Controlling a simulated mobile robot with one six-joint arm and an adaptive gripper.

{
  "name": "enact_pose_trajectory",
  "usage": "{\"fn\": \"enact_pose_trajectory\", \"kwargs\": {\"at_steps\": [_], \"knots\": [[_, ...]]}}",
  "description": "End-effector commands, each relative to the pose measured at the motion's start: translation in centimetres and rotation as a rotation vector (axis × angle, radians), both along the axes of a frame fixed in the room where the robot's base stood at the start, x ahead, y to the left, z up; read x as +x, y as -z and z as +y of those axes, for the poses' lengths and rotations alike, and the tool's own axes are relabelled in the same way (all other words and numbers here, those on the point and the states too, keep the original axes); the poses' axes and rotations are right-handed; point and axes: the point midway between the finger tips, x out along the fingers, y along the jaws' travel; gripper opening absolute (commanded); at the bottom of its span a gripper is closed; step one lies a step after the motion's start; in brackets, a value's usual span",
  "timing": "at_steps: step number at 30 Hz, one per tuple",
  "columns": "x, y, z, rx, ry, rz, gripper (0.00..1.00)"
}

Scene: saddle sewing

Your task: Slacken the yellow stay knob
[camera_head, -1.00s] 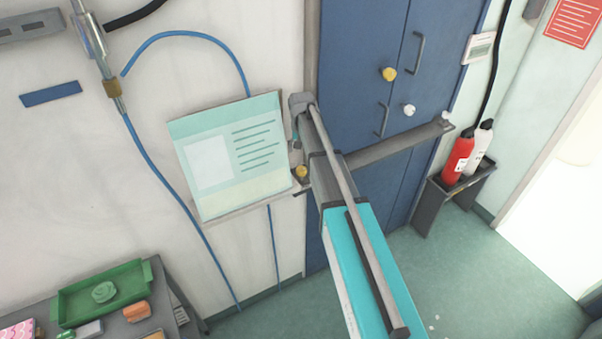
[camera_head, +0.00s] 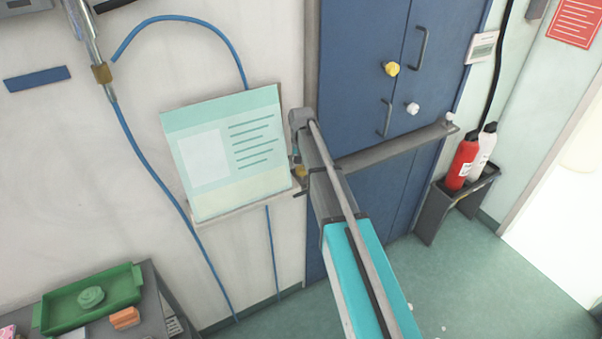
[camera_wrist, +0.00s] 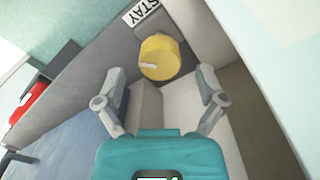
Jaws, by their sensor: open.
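The yellow stay knob (camera_wrist: 160,57) sits at the top middle of the wrist view, on a grey bar beside a white label reading STAY (camera_wrist: 142,12). It has a pale mark on its face. My gripper (camera_wrist: 162,71) is open, with one finger on each side just below the knob. The fingertips look apart from the knob, though the depth between them is hard to tell. In the head view, the knob (camera_head: 300,172) shows small at the left end of the bar, partly hidden by my arm.
A grey bar (camera_head: 390,149) crosses the blue cabinet (camera_head: 362,60), which carries another yellow knob (camera_head: 391,69) and a white knob (camera_head: 412,108). A tilted pale green board (camera_head: 226,150) stands left of my arm. Red and white bottles (camera_head: 462,163) stand at right.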

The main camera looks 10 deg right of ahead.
Motion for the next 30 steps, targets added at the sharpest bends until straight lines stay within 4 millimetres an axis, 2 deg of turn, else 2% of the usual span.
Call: {"fn": "enact_pose_trajectory", "kwargs": {"at_steps": [1, 7, 21, 30], "knots": [[0.0, 0.69, 0.0, 0.0, 0.0, 0.0, 0.89], [0.0, 1.49, 0.0, 0.0, 0.0, 0.0, 0.89], [0.0, 1.66, 0.0, 0.0, 0.0, 0.0, 0.89], [0.0, 1.66, 0.0, 0.0, 0.0, 0.0, 0.34]]}}
